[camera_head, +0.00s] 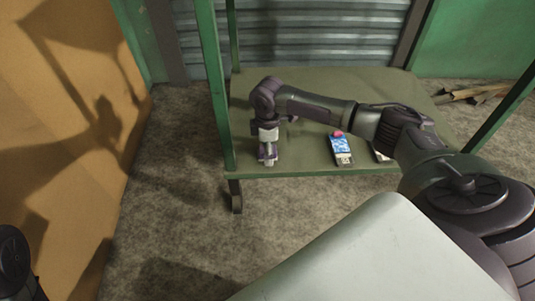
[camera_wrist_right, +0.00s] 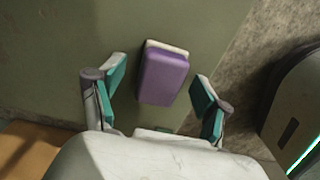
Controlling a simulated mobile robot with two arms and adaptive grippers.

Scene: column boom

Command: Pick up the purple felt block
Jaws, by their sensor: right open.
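The purple felt block (camera_wrist_right: 163,77) lies on the olive table top in the right wrist view, with a pale layer showing along its far edge. My right gripper (camera_wrist_right: 159,84) is open, with one teal-padded finger on each side of the block and a visible gap on both sides. In the head view, my right gripper (camera_head: 267,157) points down over the table's front left corner. The block is mostly hidden by the gripper there. My left gripper is not in view; only a dark part of mine shows at the lower left.
The olive table top (camera_head: 300,88) has a green frame with upright posts. A blue and white pack (camera_head: 341,150) with a pinkish-red thing at its top lies to the right near the front edge. Another item (camera_head: 379,153) is partly hidden by my arm. Wood scraps (camera_head: 475,93) lie on the floor at right.

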